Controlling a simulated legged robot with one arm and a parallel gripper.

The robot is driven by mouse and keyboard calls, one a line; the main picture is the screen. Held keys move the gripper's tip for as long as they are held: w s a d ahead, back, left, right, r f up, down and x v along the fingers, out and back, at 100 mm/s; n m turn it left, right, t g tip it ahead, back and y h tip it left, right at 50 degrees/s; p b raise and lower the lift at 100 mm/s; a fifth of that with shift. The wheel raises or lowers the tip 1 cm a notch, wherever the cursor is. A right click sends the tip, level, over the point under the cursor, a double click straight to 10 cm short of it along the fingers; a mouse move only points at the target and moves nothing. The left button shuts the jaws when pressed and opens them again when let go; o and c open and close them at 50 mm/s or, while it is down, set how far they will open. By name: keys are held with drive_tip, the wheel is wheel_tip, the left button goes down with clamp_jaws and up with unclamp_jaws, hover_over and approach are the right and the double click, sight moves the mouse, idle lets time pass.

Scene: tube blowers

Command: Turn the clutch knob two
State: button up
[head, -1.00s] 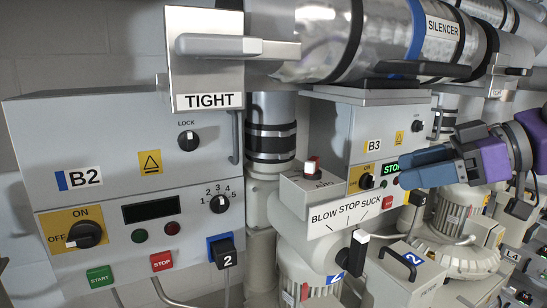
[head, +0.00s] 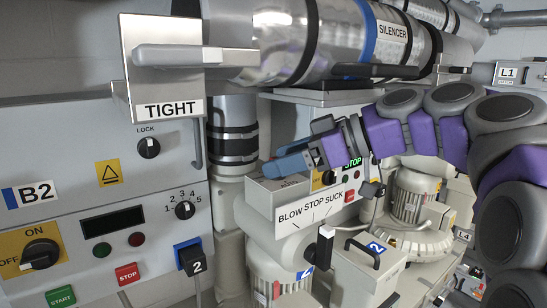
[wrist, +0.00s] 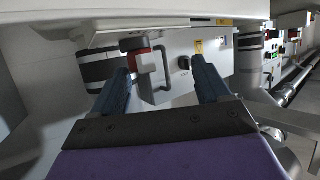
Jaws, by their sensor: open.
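No label in view reads "clutch", so I cannot tell for sure which control is clutch knob two. A black knob (head: 190,258) on a blue plate marked 2 is at the lower right of the B2 panel. A black-and-white lever (head: 325,246) stands under the BLOW STOP SUCK plate (head: 310,210), near blue 2 labels. My gripper (head: 290,163) has blue fingers and reaches in from the right, above the AUTO box. In the wrist view, my gripper (wrist: 160,68) is open, its fingers apart. A pale grey-and-red part (wrist: 147,62) shows between them; contact cannot be told.
The B2 panel (head: 70,210) stands at left, with the TIGHT bracket (head: 160,80) above it. The silencer pipe (head: 380,40) runs overhead. A box with a black handle (head: 362,252) is at lower right. Open space lies before the B2 panel.

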sight(297, 178)
drive_tip(key=shift+w+a+f, duration=0.1)
drive_tip(key=shift+w+f, duration=0.2)
drive_tip(key=shift+w+d+f, duration=0.25)
drive_tip(key=shift+w+d, duration=0.25)
drive_tip(key=shift+d, duration=0.15)
drive_tip(key=shift+w+d+f, duration=0.2)
drive_tip(key=shift+w+d, duration=0.25)
drive_tip(key=shift+d, duration=0.15)
drive_tip(key=shift+s+a+r, duration=0.1)
drive_tip(key=shift+s+a, duration=0.1)
drive_tip(key=shift+a, duration=0.4)
drive_tip(key=shift+s+a, duration=0.2)
drive_tip(key=shift+a, duration=0.75)
drive_tip(key=shift+c, duration=0.6)
drive_tip(key=shift+w+d, duration=0.25)
drive_tip(key=shift+d, duration=0.2)
drive_tip(key=c, duration=1)
drive_tip(key=shift+a, duration=0.1)
drive_tip(key=shift+r+n+g+y+b, duration=0.1)
drive_tip(key=shift+n+g+y+b, duration=0.2)
drive_tip(key=shift+n+g+b, duration=0.45)
drive_tip(key=shift+o, duration=0.3)
drive_tip(key=shift+w+n+g+b, duration=0.1)
drive_tip(key=shift+n+g+b, duration=0.25)
drive_tip(key=shift+g+b, duration=0.4)
